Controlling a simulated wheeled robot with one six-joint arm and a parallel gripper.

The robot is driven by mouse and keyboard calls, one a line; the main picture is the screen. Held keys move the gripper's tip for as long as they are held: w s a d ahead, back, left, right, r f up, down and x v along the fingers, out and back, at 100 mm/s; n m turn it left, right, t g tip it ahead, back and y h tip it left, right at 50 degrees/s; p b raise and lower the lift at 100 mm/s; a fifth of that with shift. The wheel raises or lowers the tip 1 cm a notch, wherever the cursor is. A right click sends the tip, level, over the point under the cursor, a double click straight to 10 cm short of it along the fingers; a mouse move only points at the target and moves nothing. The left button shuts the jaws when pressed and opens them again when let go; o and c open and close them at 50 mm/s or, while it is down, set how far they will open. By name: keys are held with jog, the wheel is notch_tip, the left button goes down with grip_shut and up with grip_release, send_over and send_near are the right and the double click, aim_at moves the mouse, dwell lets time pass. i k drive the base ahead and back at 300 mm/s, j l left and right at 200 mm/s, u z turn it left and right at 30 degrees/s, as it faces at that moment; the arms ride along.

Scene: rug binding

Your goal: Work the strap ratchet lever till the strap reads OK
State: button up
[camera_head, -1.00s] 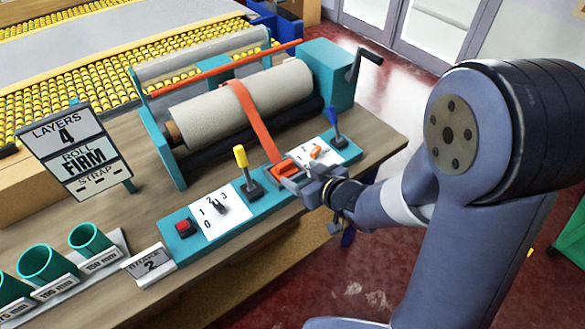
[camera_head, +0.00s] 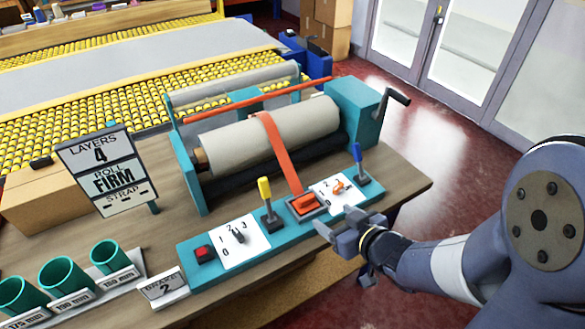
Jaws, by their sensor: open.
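The orange strap (camera_head: 275,145) runs over the grey roll (camera_head: 230,136) and down to the ratchet on the teal control panel. The orange ratchet lever (camera_head: 304,203) sits in a dark frame at the panel's front, and it looks low, close to the panel. My gripper (camera_head: 330,231) is open and empty, just in front of and to the right of the ratchet, apart from the lever.
A yellow-handled lever (camera_head: 265,190) stands left of the ratchet and a blue-handled lever (camera_head: 357,155) to its right. A red button (camera_head: 204,253), a numbered dial (camera_head: 239,236) and an orange knob (camera_head: 339,187) are also on the panel. Teal cups (camera_head: 62,272) stand at the left.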

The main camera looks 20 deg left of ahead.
aim_at(263, 183)
jog(key=u, duration=1.4)
